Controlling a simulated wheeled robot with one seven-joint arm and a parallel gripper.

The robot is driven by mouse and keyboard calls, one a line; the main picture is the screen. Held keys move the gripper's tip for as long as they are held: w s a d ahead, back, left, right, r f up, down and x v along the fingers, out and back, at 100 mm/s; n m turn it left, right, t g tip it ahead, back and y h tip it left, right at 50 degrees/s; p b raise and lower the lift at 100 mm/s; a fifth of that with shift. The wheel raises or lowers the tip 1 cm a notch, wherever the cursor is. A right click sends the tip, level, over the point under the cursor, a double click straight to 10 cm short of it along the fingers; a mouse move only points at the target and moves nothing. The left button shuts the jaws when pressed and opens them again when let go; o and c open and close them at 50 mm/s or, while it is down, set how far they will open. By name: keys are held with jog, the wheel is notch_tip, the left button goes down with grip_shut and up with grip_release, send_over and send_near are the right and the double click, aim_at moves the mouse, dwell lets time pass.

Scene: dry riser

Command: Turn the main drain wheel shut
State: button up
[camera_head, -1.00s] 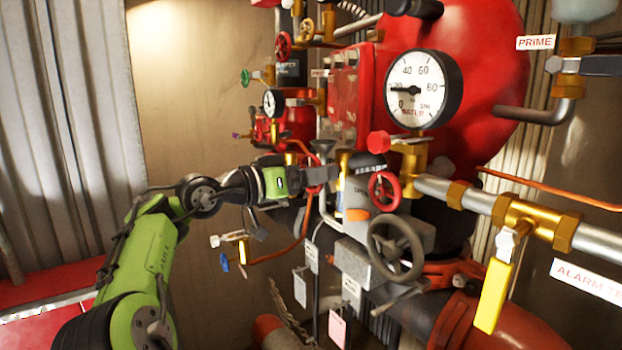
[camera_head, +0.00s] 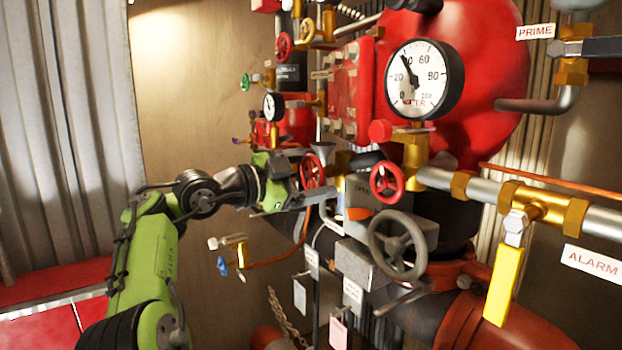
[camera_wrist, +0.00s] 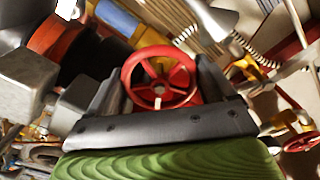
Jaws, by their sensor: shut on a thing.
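A small red spoked handwheel (camera_wrist: 160,78) sits between the two dark fingers of my gripper (camera_wrist: 162,88) in the wrist view, and the fingers are shut on its rim. In the head view this red wheel (camera_head: 312,170) shows beside my gripper (camera_head: 318,186), partly covered by it. No label on this wheel can be read, so I cannot tell from the pictures that it is the main drain wheel. A second red handwheel (camera_head: 387,183) is just to the right, apart from my gripper. A larger grey handwheel (camera_head: 397,242) is below that one.
A big white water gauge (camera_head: 416,80) hangs above on the red riser body (camera_head: 480,60). Brass and steel pipes with a yellow lever (camera_head: 499,288) run to the right. A blue-handled valve (camera_head: 222,265) and copper tube are below my wrist. Free room lies left of the riser.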

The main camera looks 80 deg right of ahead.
jog(key=shift+m, duration=1.6)
jog(key=shift+b, duration=0.3)
jog(key=o, duration=0.9)
jog(key=p+v, duration=0.2)
jog(key=v, duration=1.3)
jog(key=shift+w+a, duration=0.25)
jog(key=shift+a, duration=0.05)
